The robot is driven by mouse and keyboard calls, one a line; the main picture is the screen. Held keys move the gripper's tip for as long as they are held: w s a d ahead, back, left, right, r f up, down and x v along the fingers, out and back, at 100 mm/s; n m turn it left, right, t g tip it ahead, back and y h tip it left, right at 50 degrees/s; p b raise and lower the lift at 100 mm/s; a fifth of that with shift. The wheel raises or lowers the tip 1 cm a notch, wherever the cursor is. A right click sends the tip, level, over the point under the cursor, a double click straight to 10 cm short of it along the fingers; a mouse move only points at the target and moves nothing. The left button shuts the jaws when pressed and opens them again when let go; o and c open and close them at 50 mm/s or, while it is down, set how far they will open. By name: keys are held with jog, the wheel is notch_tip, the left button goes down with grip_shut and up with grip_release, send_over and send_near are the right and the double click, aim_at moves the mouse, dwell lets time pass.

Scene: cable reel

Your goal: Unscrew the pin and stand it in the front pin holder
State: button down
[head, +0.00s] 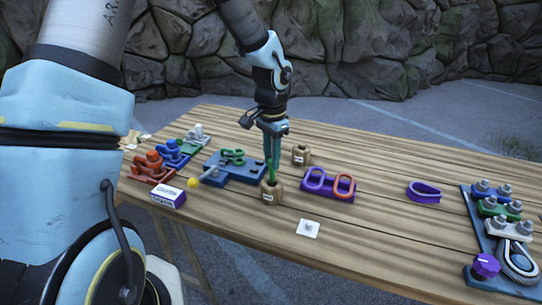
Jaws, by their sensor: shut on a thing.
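My gripper (273,158) points straight down over the front pin holder (270,191), a small wooden block with a white label. It is shut on a slim green pin (271,174), which stands roughly upright with its lower end at the top of that holder. I cannot tell how deep the pin sits in it. A second wooden pin holder (300,156) stands farther back to the right. A green shackle (233,156) lies on a blue base (245,174) left of my gripper.
Red (150,168), blue and grey shackle stands line the left side. A white-and-purple box (166,196) and a yellow ball (193,183) are nearby. A purple rack (328,187) stands right of the front holder, and a white card (308,228) lies in front. The right-centre table is mostly clear.

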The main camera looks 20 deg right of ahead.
aim_at(272, 182)
jog(key=shift+f+b, duration=1.55)
jog(key=shift+f, duration=0.5)
jog(key=shift+f+b, duration=0.35)
jog(key=shift+f, duration=0.25)
jog(key=c, duration=0.6)
grip_release()
jog(key=shift+r, duration=0.1)
notch_tip(272, 182, up, 11)
jog(key=shift+f+b, duration=0.2)
jog(key=shift+b, duration=0.9)
jog(key=s+a+f+n, duration=0.2)
jog(key=a+n, duration=0.4)
jog(key=a, duration=0.9)
jog(key=s+a+f+n+t, duration=0.1)
jog(key=a+n, duration=0.6)
jog(key=a, duration=0.8)
jog(key=shift+s+f+t, duration=0.3)
jog(key=shift+s+f, duration=0.2)
